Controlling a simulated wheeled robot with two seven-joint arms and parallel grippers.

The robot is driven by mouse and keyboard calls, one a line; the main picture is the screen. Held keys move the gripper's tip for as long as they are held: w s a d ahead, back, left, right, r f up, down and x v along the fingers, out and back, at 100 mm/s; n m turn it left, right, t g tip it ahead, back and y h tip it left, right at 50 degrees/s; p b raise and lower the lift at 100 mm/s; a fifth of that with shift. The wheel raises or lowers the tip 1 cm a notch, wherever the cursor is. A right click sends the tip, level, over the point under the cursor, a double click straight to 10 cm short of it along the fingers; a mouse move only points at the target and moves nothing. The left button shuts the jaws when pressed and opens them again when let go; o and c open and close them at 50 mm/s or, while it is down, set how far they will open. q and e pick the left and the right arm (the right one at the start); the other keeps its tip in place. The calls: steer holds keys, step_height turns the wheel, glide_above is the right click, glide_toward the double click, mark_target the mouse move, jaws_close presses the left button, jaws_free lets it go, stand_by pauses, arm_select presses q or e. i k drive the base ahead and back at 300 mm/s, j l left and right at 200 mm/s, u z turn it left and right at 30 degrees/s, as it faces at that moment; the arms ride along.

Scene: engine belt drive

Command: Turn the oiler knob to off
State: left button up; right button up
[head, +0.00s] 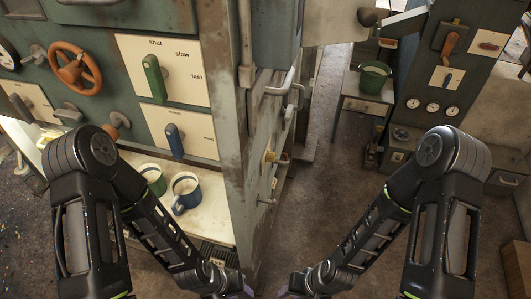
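No label that I can read names the oiler knob. A blue-handled knob (174,141) sits on a cream plate on the left cabinet, below the green lever; its lettering is too small to read. My arms reach down to the bottom edge, well below both knobs. Only a sliver of my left gripper (247,291) and of my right gripper (284,293) shows, and their fingers are cut off.
A green lever (155,79) has a plate marked shut, slow and fast. An orange handwheel (75,69) is at its left. A blue mug (186,193) and a green mug (153,179) stand on the cream shelf (215,222). The floor (315,205) between the cabinets is clear.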

mark_target(270, 157)
steer(key=i+l+u, duration=0.1)
steer(key=l+u, duration=0.8)
steer(key=l, duration=0.85)
steer(key=l+u, duration=0.15)
steer(key=l, duration=0.55)
steer(key=k+l, duration=0.1)
steer(key=l, duration=0.6)
steer(key=l+u, duration=0.15)
steer(key=l, duration=0.5)
steer(key=k+l, duration=0.15)
steer(key=l, duration=0.55)
steer(key=i+u, duration=0.05)
